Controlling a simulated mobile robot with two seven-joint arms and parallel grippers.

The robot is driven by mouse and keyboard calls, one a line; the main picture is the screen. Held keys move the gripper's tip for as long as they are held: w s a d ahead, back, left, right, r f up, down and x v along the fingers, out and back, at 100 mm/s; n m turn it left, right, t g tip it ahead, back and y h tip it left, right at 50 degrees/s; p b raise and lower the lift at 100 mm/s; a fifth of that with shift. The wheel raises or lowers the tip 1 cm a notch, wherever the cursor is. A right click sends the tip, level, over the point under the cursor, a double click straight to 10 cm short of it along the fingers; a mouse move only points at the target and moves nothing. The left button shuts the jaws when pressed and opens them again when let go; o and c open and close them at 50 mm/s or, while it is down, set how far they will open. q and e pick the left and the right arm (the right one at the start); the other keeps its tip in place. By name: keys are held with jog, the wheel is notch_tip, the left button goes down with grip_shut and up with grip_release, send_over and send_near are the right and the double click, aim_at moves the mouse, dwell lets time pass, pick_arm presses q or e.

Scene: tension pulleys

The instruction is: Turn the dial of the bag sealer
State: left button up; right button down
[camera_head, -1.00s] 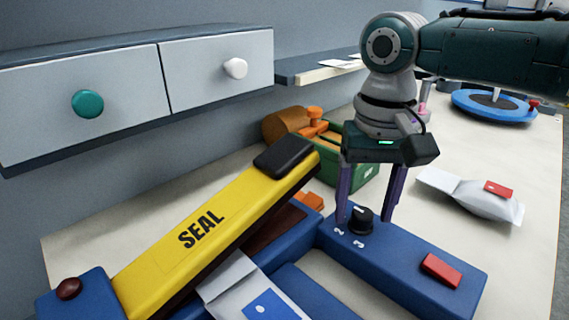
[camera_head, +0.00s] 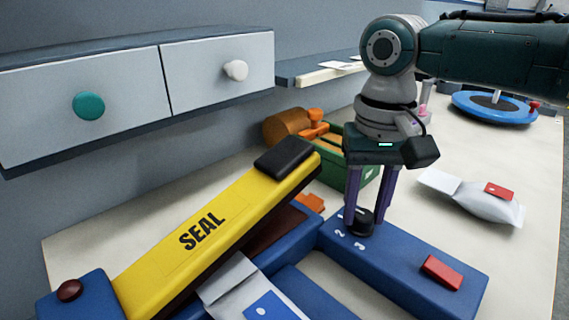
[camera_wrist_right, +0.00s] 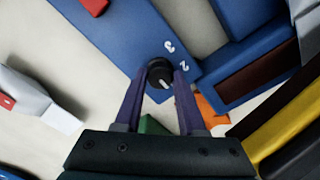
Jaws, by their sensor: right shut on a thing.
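The bag sealer has a blue base (camera_head: 405,262) and a raised yellow arm (camera_head: 215,232) marked SEAL. Its small black dial (camera_head: 362,224) sits on the right part of the base, with white numbers beside it. My right gripper (camera_head: 362,228) points down and is shut on the dial, one purple finger on each side. In the right wrist view the dial (camera_wrist_right: 160,74) shows between the fingertips (camera_wrist_right: 160,80), with a white pointer mark and the numbers 2 and 3 near it. The left gripper is not in view.
A bag (camera_head: 240,285) lies in the sealer under the raised arm. A red block (camera_head: 441,271) is on the base, right of the dial. A green bin (camera_head: 362,172) stands behind, and a silver bag (camera_head: 480,198) lies on the table at right.

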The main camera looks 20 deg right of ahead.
jog(key=shift+r+n+p, duration=0.15)
jog(key=shift+n+p, duration=0.85)
jog(key=n+p, duration=0.1)
jog(key=n, duration=0.1)
jog(key=shift+n, duration=0.3)
jog(key=n+p, duration=0.1)
jog(key=n, duration=0.2)
jog(key=shift+p, duration=0.35)
jog(key=shift+n+p, duration=0.3)
jog(key=shift+n, duration=1.8)
jog(key=shift+c, duration=2.4)
grip_release()
